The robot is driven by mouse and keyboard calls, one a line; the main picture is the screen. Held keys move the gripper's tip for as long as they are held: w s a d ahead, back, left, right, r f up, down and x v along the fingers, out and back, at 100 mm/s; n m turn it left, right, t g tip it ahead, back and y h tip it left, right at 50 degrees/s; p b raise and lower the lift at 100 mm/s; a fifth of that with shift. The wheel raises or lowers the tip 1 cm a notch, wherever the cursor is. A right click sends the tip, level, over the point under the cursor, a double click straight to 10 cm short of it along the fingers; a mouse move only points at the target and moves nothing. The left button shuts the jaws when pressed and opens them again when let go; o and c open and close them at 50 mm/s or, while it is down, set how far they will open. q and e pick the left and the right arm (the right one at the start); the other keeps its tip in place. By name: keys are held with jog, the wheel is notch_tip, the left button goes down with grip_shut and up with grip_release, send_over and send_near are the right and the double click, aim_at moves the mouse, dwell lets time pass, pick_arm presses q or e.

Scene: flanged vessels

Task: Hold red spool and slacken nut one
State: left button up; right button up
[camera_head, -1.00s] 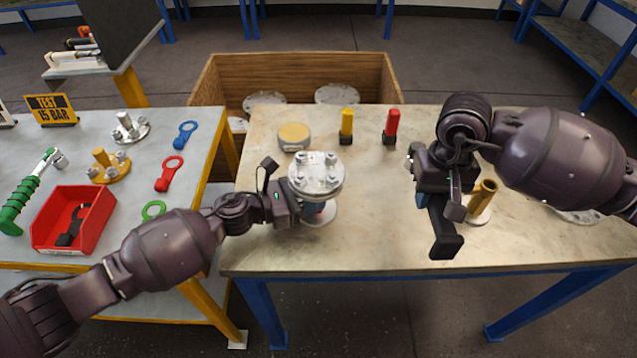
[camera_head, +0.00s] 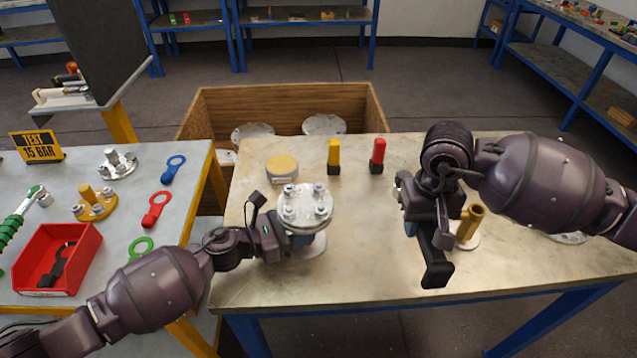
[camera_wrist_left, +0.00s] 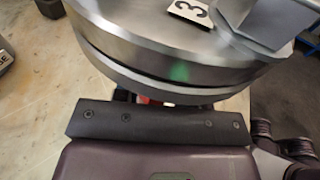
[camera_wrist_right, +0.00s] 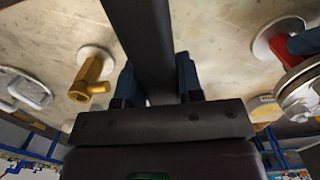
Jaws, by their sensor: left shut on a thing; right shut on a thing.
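The flanged spool (camera_head: 305,206) stands upright on the table, with several bolts and nuts on its round steel top. Its red body is mostly hidden; a sliver shows under the flange in the left wrist view (camera_wrist_left: 143,99), and more in the right wrist view (camera_wrist_right: 302,44). A tag with a 3 lies on the flange; I cannot tell which nut is one. My left gripper (camera_head: 288,238) is shut on the spool's body just below the flange. My right gripper (camera_head: 424,222) is shut on a black bar-shaped tool (camera_head: 436,262), above the table, right of the spool and apart from it.
A brass fitting (camera_head: 470,224) stands close to my right gripper. Yellow (camera_head: 334,155) and red (camera_head: 379,154) markers and a yellow-topped round tin (camera_head: 282,168) stand behind the spool. A wooden crate (camera_head: 285,96) is beyond the table. A red bin (camera_head: 62,262) is on the left bench. The table's front middle is clear.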

jog(key=shift+r, duration=0.1)
dwell(0.3)
jog(key=shift+w+a+r, duration=0.15)
jog(key=shift+w+r, duration=0.1)
jog(key=shift+r, duration=0.05)
jog(key=w+a+r+n, duration=0.1)
jog(key=a+r+n, duration=0.3)
jog(key=a+r, duration=0.7)
jog(key=s+a+f, duration=0.2)
jog(key=s+f, duration=0.1)
jog(key=f, duration=0.2)
jog(key=shift+n+t, duration=0.3)
jog(key=shift+f, duration=0.9)
jog(key=shift+f, duration=0.35)
